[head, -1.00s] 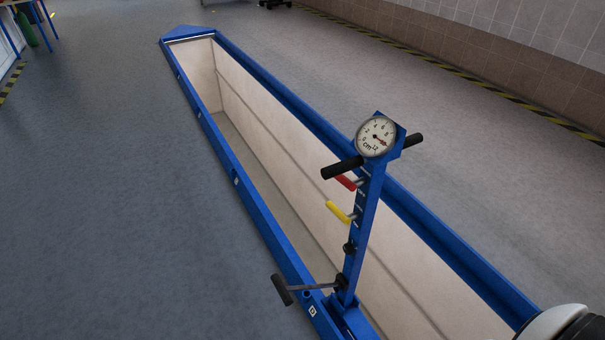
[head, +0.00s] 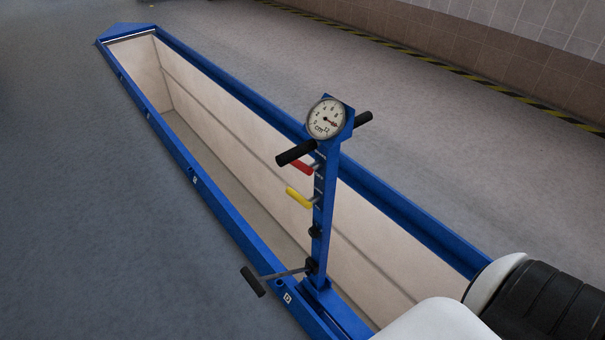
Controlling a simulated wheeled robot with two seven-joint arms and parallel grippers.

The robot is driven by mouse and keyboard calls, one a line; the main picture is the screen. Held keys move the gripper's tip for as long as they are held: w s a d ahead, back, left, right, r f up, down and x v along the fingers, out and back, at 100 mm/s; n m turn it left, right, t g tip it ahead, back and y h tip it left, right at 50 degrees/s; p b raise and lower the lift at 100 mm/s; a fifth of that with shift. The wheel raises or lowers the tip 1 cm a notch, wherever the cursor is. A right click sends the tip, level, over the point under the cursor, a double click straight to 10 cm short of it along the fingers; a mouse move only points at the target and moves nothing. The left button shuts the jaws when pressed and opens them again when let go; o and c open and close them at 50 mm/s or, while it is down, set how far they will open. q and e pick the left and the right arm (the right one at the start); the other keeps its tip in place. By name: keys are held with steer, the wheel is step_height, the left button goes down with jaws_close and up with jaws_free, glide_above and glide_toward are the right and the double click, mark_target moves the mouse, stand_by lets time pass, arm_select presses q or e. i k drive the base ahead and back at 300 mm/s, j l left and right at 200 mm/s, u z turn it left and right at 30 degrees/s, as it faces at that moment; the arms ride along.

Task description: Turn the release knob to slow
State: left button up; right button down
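The blue jack column (head: 322,215) stands upright at the near end of the pit. A round dial gauge (head: 327,119) sits at its top, its needle pointing to the lower right. Below it are a red-grip lever (head: 300,167) and a yellow-grip lever (head: 298,197). Lower on the column are a small black round knob (head: 315,231) and a black hub (head: 312,265), from which a rod runs left to a black handle (head: 253,281). I cannot tell which of these is the release knob, and no slow mark is readable. Neither gripper shows.
A black crossbar handle (head: 295,153) sticks out on both sides of the gauge. Blue rails (head: 232,222) edge the long, open pit (head: 240,130). White and black links of my arm fill the bottom right corner. The floor left of the pit is clear.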

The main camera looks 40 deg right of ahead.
mark_target(314, 233)
steer(key=z, duration=1.15)
